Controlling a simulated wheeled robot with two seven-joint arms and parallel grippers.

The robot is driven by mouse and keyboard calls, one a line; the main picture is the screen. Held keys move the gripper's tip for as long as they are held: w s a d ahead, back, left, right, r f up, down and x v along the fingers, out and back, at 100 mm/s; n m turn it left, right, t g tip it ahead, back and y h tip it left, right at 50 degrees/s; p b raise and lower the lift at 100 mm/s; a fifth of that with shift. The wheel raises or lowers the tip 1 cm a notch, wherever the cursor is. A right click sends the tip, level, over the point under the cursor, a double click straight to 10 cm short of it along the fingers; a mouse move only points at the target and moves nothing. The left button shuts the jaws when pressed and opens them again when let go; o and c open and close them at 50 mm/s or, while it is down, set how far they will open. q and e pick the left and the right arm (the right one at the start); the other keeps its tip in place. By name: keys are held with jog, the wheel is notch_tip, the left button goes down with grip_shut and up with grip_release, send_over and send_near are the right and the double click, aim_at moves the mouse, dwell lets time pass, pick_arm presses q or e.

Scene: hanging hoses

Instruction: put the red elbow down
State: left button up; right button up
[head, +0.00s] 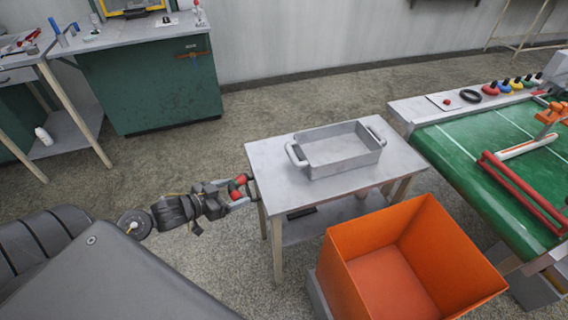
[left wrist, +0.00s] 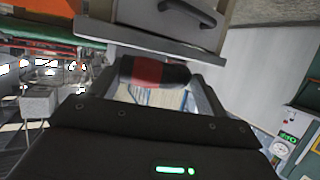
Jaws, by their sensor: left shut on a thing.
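My left gripper (head: 243,188) is shut on the red elbow (head: 240,180), just off the left edge of a small grey table. In the left wrist view the red elbow (left wrist: 142,71) lies across between the two fingers, with a dark part at its right end. The table edge (left wrist: 150,42) shows just beyond it. I cannot tell whether the elbow touches the table. My right gripper is not in view.
A grey tray with two handles (head: 340,163) stands on the small table (head: 270,157), with bare top around it. An orange bin (head: 385,285) stands in front. A green-topped bench (head: 460,150) with hoses and coloured parts is at the right. A green cabinet (head: 150,90) stands at the back left.

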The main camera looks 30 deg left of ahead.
pick_arm(q)
send_near(272, 173)
jog(key=w, duration=0.2)
jog(key=w+d, duration=0.1)
jog(key=w, duration=0.1)
jog(key=shift+w+d+f, duration=0.1)
jog(key=shift+w+d, duration=0.15)
jog(key=shift+w, duration=0.3)
jog(key=shift+w+d, duration=0.1)
jog(key=shift+w, duration=0.2)
jog(key=w, duration=0.1)
jog(key=w+d, duration=0.1)
jog(key=w, duration=0.1)
jog(key=shift+w+d, duration=0.1)
jog(key=shift+w, duration=0.15)
jog(key=shift+s+f, duration=0.1)
jog(key=shift+f, duration=0.25)
jog(key=shift+s, duration=0.1)
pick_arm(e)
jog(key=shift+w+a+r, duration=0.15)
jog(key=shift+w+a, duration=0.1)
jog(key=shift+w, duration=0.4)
